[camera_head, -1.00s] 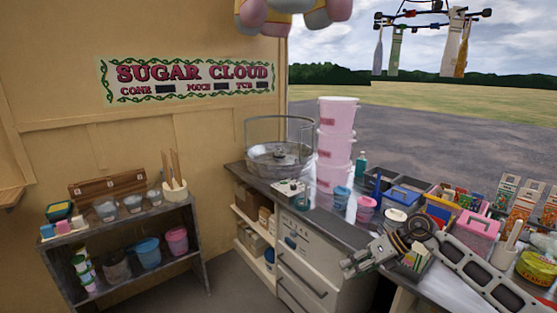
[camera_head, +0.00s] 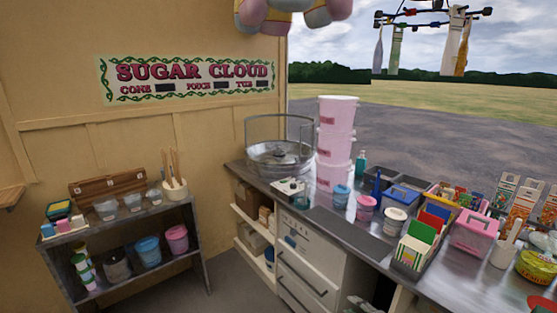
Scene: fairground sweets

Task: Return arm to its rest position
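Only a small part of my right gripper (camera_head: 364,304) shows, at the bottom edge of the head view. It is low in front of the counter (camera_head: 345,234), beside the white drawer unit. The rest of it and its arm are cut off by the frame, so I cannot see whether the fingers are apart or whether they hold anything. My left gripper is not in view.
The counter holds a candy-floss machine (camera_head: 279,156), stacked pink tubs (camera_head: 336,145), small jars, a box of coloured cards (camera_head: 411,252) and a pink basket (camera_head: 474,233). A low shelf (camera_head: 124,221) stands left. Floor between them is clear.

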